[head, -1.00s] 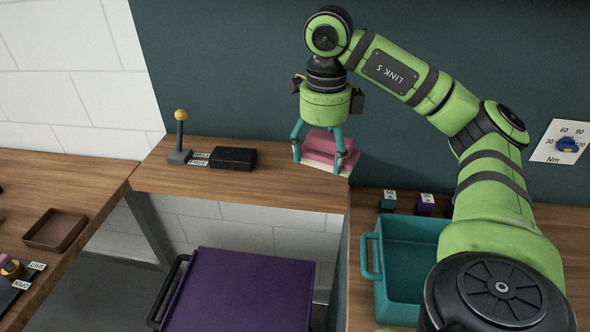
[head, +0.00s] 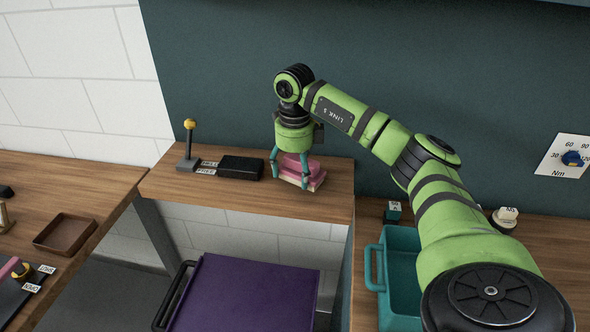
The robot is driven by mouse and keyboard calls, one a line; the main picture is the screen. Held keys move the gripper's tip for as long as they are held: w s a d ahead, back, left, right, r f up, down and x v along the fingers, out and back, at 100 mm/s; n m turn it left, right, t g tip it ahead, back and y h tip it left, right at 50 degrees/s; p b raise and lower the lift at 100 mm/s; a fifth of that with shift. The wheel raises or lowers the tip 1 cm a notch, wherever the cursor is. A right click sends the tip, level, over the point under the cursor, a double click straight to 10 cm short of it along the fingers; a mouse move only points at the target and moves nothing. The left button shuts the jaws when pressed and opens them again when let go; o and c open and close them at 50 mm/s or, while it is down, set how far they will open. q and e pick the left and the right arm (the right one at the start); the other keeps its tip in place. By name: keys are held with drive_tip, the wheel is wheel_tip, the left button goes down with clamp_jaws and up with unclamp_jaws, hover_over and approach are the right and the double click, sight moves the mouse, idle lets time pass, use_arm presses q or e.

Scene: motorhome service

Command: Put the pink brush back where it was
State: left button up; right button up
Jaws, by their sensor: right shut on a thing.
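The pink brush (head: 298,163) is at the right part of the raised wooden shelf (head: 235,199), at the back. It looks like a pink block over a paler base. My right gripper (head: 290,180) points down over it, with its teal fingers on either side, shut on it. The gripper and arm hide part of the brush, and I cannot tell whether its underside touches the shelf. My left gripper does not show.
A black block (head: 242,168) and a yellow-knobbed lever (head: 188,145) stand left on the shelf. A purple lid (head: 245,295) is below in front. A teal bin (head: 400,270) stands at right under my arm. A brown tray (head: 66,233) lies on the left counter.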

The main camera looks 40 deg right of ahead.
drive_tip(key=shift+f, duration=0.7)
drive_tip(key=shift+f, duration=0.2)
drive_tip(key=o, duration=1.1)
